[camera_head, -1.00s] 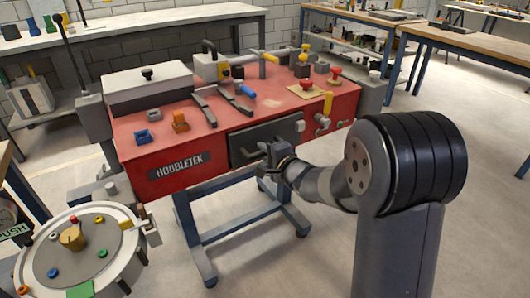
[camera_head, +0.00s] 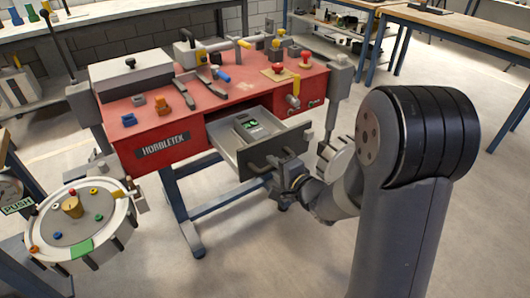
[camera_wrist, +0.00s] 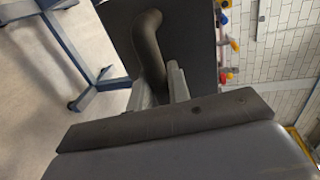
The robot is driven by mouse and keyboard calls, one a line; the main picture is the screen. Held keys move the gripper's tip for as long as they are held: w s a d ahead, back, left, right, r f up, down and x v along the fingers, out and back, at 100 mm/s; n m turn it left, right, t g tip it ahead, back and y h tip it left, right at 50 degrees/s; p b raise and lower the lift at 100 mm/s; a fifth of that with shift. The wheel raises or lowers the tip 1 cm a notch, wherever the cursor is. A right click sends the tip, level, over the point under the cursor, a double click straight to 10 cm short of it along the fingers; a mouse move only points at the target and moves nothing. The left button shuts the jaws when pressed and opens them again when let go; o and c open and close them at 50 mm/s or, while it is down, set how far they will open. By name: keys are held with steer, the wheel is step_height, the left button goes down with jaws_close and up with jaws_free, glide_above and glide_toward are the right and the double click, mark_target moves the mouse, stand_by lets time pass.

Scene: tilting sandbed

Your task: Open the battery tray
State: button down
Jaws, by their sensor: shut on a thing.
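The battery tray (camera_head: 232,156) is a grey drawer pulled out of the front of the red HOBBLETEK bench (camera_head: 160,123). Its dark front panel (camera_head: 288,141) carries a dark bar handle, which shows large in the wrist view (camera_wrist: 150,52). Inside the tray lies a grey battery block with a green marking (camera_head: 251,125). My gripper (camera_head: 272,172) is at the handle, in front of the panel. In the wrist view its fingers (camera_wrist: 160,88) are on either side of the handle, shut on it.
A round dial table (camera_head: 60,228) stands at the left. Tools, a red button (camera_head: 277,67) and a lidded box (camera_head: 128,80) sit on the bench top. Clear floor (camera_head: 265,245) lies in front of the bench.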

steer(key=shift+f+v, duration=0.2)
steer(key=shift+v, duration=0.9)
steer(key=shift+f+v, duration=0.25)
steer(key=shift+v, duration=0.9)
steer(key=c, duration=1.4)
jaws_free()
steer(key=p+v, duration=0.2)
steer(key=v, duration=0.9)
steer(key=shift+w+a, duration=0.1)
steer(key=shift+b+x, duration=0.75)
steer(key=shift+x, duration=4.8)
